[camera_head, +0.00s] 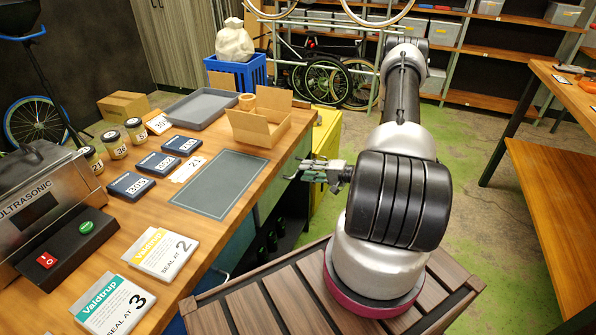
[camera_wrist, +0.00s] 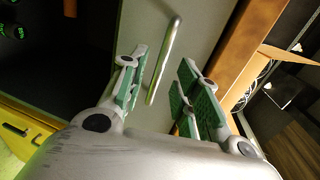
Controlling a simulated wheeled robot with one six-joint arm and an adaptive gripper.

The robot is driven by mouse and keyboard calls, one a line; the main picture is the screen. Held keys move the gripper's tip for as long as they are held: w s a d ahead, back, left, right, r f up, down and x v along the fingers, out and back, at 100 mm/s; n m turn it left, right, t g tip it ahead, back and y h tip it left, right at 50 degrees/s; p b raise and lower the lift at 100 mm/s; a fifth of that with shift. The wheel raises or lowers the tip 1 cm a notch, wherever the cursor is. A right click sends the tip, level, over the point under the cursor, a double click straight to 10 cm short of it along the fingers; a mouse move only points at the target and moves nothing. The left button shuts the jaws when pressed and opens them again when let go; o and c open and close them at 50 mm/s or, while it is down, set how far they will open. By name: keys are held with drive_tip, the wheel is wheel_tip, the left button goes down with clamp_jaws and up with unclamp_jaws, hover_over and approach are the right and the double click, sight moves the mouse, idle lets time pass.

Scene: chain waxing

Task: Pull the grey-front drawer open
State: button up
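The grey-front drawer (camera_wrist: 205,22) fills the middle of the wrist view, and its flat face carries a slim metal bar handle (camera_wrist: 166,58). My gripper (camera_wrist: 163,66) is open, with its green-padded fingers on either side of the handle. The handle shows in the gap, and I cannot tell whether either finger touches it. In the head view my gripper (camera_head: 318,171) is beside the bench's front edge, below the top. A grey-green front (camera_head: 270,196) shows under the bench top there, and its handle is not clear in that view. The drawer looks shut.
The wooden bench top (camera_head: 205,228) carries a cardboard box (camera_head: 262,122), a grey mat (camera_head: 222,182), jars and labelled cards. A yellow cabinet (camera_head: 326,150) stands beyond my gripper. A dark open shelf (camera_wrist: 65,60) with green-marked items lies beside the drawer.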

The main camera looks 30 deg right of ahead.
drive_tip(key=shift+x, duration=2.1)
clamp_jaws()
